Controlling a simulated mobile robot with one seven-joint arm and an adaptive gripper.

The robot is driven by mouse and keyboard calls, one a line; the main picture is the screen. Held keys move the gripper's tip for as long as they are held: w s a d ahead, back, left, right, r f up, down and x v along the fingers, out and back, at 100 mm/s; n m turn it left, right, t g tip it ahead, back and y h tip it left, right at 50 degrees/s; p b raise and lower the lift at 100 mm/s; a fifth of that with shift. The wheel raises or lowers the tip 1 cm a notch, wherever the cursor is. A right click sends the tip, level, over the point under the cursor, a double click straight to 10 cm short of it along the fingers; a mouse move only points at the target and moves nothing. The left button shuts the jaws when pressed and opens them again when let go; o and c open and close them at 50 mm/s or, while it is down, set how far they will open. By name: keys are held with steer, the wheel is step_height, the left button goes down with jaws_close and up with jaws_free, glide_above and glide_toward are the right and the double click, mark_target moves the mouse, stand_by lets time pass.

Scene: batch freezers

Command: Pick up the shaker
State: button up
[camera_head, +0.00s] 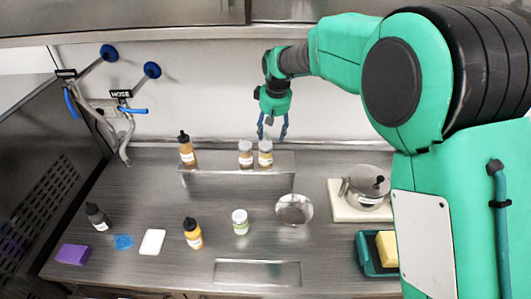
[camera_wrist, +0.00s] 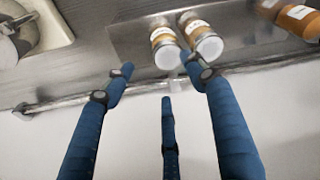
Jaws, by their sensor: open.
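Two small shaker-like jars with grey lids, brown contents and white labels stand close together on the raised metal shelf: the left jar (camera_head: 246,155) and the right jar (camera_head: 265,153). In the wrist view they appear as one jar (camera_wrist: 165,50) and another jar (camera_wrist: 204,43), just beyond my fingertips. A third lidded jar (camera_head: 240,222), with pale greenish contents, stands on the counter in front of the shelf. I cannot tell which one is the task's shaker. My gripper (camera_head: 272,127) is open and empty, fingers pointing down, above the shelf near the back wall.
A brown squeeze bottle (camera_head: 187,150) stands at the shelf's left end. On the counter are a yellow bottle (camera_head: 193,234), a dark bottle (camera_head: 98,217), a metal bowl (camera_head: 294,209), a purple block (camera_head: 73,254) and a pot (camera_head: 366,186) on a white board.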

mark_target(266, 146)
steer(key=shift+m+g+h, duration=0.3)
steer(key=shift+m+g, duration=0.6)
steer(key=f+p, duration=0.1)
steer(key=f, duration=0.1)
steer(key=w+a+f, duration=0.1)
steer(key=f, duration=0.1)
steer(key=w+a+f+p, duration=0.1)
steer(key=f, duration=0.2)
steer(key=shift+w+a+f+p, duration=0.1)
steer(key=shift+w+a+p, duration=0.1)
steer(key=shift+w+p, duration=0.1)
steer(key=shift+f, duration=0.3)
steer(key=shift+s+d+f+m+g+p, duration=0.15)
steer(key=shift+f+m+g+p, duration=0.35)
steer(key=shift+f+m+p, duration=0.3)
steer(key=shift+f, duration=0.2)
steer(key=shift+f, duration=2.35)
steer(key=c, duration=1)
